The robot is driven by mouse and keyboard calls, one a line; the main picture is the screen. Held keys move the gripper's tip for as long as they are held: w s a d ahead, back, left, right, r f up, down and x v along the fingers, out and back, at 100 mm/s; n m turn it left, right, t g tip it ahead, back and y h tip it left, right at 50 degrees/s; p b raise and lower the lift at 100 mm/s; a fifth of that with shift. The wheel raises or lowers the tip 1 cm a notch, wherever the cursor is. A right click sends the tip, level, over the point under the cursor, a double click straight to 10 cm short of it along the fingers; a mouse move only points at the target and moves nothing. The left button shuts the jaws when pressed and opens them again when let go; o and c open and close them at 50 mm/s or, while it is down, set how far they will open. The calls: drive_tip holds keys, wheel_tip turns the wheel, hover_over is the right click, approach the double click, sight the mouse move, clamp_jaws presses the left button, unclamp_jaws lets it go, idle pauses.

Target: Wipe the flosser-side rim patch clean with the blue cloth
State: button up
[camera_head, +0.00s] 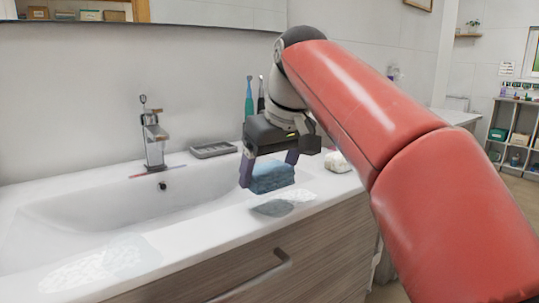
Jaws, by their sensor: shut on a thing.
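My gripper (268,172) is shut on the blue cloth (272,178), a folded block between its fingers. It holds the cloth over the right part of the sink's front rim. A pale whitish patch (298,195) lies on the rim below and right of the cloth. A dark area, which looks like the cloth's shadow, overlaps the patch, so its full extent is unclear. The cloth appears slightly above the rim. A teal flosser or brush (248,97) stands behind the gripper, with a dark one (261,95) beside it; their bases are hidden.
Another pale patch (95,268) lies on the front-left rim. The faucet (154,140) and a grey soap dish (214,150) stand along the back. A whitish item (338,162) sits right of the gripper. The front rim between the patches is clear. A drawer handle (255,277) projects below.

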wheel_tip(320, 180, down, 3)
drive_tip(key=shift+r+b, duration=0.1)
drive_tip(key=shift+b, duration=1.15)
drive_tip(key=shift+d, duration=0.1)
drive_tip(key=p, duration=0.3)
hover_over(301, 191)
drive_tip(key=s+d, duration=0.1)
drive_tip(key=shift+s, duration=0.1)
drive_tip(key=shift+f+b, duration=0.85)
drive_tip(key=shift+f, duration=0.05)
